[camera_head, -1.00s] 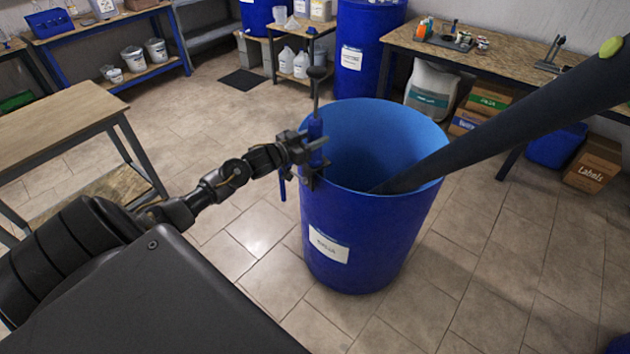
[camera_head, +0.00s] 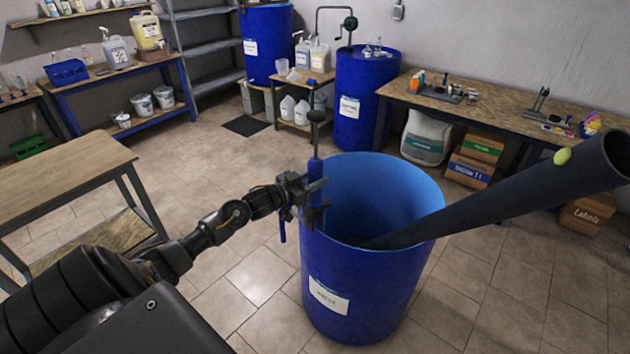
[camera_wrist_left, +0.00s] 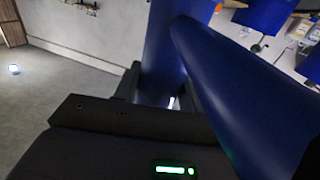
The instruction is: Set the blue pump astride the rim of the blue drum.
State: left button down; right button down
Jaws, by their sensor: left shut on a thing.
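The blue drum (camera_head: 375,290) stands open on the tiled floor, with a white label on its side. The blue pump (camera_head: 316,172) is upright at the drum's left rim, with a black knob on top. My left gripper (camera_head: 303,190) is shut on the pump's body. A thin blue tube hangs outside the drum, left of the wall. A dark bracket on the pump is level with the rim; I cannot tell whether it rests on it. In the left wrist view, the pump (camera_wrist_left: 160,50) fills the middle, beside a large blue curved surface. My right gripper is not in view.
A long dark pipe (camera_head: 500,194) slants out of the drum to the upper right. A wooden table (camera_head: 60,165) is at left. Benches with bottles and tools (camera_head: 480,106) line the back wall, with another blue drum (camera_head: 365,85) between.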

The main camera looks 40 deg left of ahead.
pick_arm(q)
notch_tip(320, 180, up, 15)
jog(key=p, duration=1.2)
jog(key=shift+f, duration=0.2)
jog(key=shift+r+b, duration=0.3)
jog(key=shift+b, duration=0.05)
notch_tip(320, 180, up, 51)
jog(key=shift+f, duration=0.15)
dwell(0.9)
